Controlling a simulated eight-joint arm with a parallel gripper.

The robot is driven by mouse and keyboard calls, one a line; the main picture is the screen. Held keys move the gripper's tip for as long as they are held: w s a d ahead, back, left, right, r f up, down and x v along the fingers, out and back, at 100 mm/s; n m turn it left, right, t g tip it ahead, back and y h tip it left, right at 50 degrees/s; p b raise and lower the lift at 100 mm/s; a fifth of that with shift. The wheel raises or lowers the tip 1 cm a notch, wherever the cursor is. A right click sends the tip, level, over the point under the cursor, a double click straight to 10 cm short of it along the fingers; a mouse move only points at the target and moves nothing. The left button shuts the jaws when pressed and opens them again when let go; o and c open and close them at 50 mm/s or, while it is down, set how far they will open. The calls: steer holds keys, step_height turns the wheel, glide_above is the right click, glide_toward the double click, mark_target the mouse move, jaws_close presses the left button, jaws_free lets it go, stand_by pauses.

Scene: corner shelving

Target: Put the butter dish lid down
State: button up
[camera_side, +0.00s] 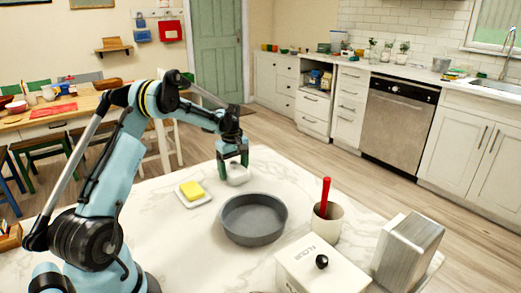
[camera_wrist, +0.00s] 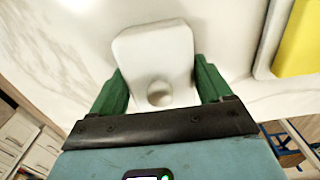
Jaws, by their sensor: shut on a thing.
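The white butter dish lid (camera_side: 237,175) is between the green fingers of my gripper (camera_side: 232,163), near the far edge of the white marble counter. In the wrist view the lid (camera_wrist: 155,45) shows its rounded rectangular top and round knob, with a green finger against each long side. My gripper is shut on it. I cannot tell whether the lid touches the counter or hangs just above it. The butter dish (camera_side: 207,200), a white plate with yellow butter (camera_side: 191,189) on it, stands uncovered to the left and nearer. The butter (camera_wrist: 298,42) also shows at upper right in the wrist view.
A grey round pan (camera_side: 253,219) stands just in front of the lid. A cream cup (camera_side: 327,224) with a red-handled tool, a white box (camera_side: 320,271) with a black knob and a metal box (camera_side: 408,250) stand at right. Bare marble lies right of the lid.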

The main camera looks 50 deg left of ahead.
steer(key=shift+f, duration=0.15)
steer(key=o, duration=1)
